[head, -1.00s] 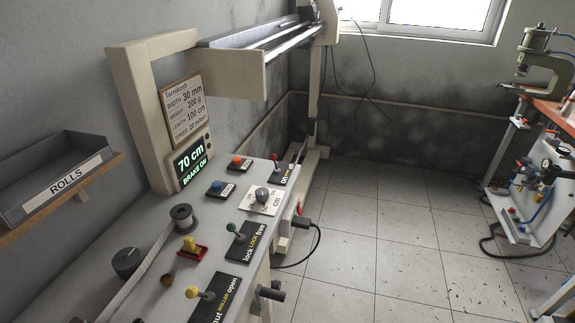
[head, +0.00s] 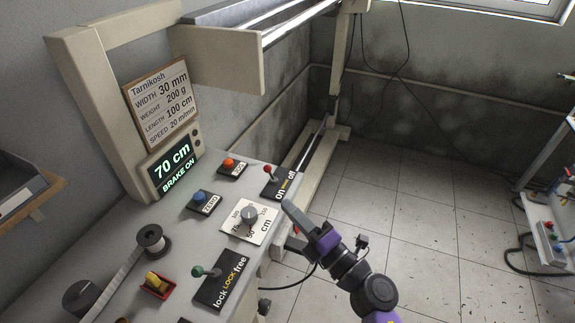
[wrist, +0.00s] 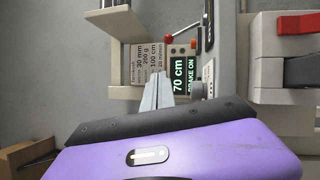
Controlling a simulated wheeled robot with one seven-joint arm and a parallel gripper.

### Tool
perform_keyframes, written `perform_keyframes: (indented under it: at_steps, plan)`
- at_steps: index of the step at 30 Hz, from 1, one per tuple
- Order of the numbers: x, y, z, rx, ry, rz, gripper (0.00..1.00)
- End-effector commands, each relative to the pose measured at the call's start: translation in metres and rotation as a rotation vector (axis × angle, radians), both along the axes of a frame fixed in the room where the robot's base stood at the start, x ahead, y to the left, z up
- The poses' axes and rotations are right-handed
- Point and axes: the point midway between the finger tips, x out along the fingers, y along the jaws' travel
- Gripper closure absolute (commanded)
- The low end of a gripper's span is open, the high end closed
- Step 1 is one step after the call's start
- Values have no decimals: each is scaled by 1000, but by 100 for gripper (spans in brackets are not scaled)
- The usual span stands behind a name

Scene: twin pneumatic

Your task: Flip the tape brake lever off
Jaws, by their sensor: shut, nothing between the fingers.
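The brake lever (head: 267,169) has a red knob and stands at the far right of the console, on a black plate lettered "on" and "off". The display (head: 172,168) reads "70 cm" and "BRAKE ON". My gripper (head: 288,206) is shut and empty, over the console's right edge, nearer than the lever and apart from it. In the wrist view the shut fingers (wrist: 158,92) point toward the display, and the red-knobbed lever (wrist: 168,38) shows beyond them, higher in the picture.
Beside the lever are an orange button (head: 229,162), a blue button (head: 199,196) and a grey dial (head: 249,215). A green-knobbed lock lever (head: 198,271) stands nearer. A rail frame (head: 240,62) rises behind.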

Motion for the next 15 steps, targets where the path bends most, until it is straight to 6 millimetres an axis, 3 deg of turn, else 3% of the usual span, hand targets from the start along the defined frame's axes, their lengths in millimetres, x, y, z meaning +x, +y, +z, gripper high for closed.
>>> perform_keyframes:
  at_steps: [1, 4, 15]
  plan:
    - [-5, 6, -18, -45, 7, 17, 100]
    - [-10, 12, -31, -110, -5, 38, 100]
    - [-13, 15, -31, -137, -30, 50, 100]
